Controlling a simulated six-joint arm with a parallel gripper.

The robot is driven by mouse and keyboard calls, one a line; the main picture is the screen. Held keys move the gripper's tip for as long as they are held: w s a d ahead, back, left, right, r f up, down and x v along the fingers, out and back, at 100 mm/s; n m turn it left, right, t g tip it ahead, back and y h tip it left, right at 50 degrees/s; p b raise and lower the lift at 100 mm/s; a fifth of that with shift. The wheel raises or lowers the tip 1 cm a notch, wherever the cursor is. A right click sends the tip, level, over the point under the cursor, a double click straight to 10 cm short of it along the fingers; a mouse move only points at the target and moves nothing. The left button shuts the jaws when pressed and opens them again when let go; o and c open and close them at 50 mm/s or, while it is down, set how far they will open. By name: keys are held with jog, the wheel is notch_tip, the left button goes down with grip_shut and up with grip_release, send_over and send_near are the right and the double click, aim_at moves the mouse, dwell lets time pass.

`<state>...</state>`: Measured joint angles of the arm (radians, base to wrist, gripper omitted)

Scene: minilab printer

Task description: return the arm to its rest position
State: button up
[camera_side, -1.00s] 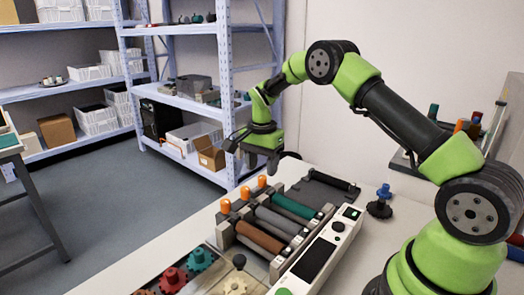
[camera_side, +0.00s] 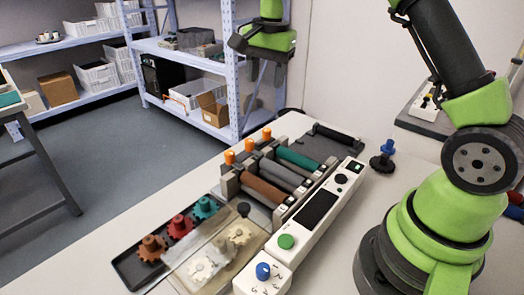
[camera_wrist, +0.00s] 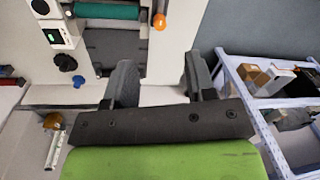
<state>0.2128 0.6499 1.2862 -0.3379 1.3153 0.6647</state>
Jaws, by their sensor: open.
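My gripper (camera_side: 265,70) is in the upper middle of the side view, raised in the air above the far end of the printer (camera_side: 318,205). It is open, and nothing shows between its fingers. In the wrist view my gripper (camera_wrist: 160,80) has its two dark fingers spread apart. The printer has brown, grey and teal rollers with orange knobs, and its far bay with a black bar lies below my gripper.
A tray (camera_side: 125,265) at the near left holds brown, red and teal gears; pale gears lie beside it. A blue-topped black part (camera_side: 384,155) stands right of the printer. Metal shelves (camera_side: 205,55) with boxes stand behind. The air around my gripper looks clear.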

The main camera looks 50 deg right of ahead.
jog(key=s+a+r+n+t+y, duration=0.1)
jog(key=s+a+r+n+t, duration=0.1)
jog(key=s+a+r+n, duration=0.45)
jog(key=s+a+r+n+t, duration=0.15)
jog(key=s+r, duration=0.25)
jog(key=s, duration=0.6)
jog(key=s+a+f+n+t+y, duration=0.1)
jog(key=s+a+f+n+t, duration=0.1)
jog(key=s, duration=0.5)
jog(key=shift+a+t, duration=0.2)
jog(key=shift+t, duration=0.15)
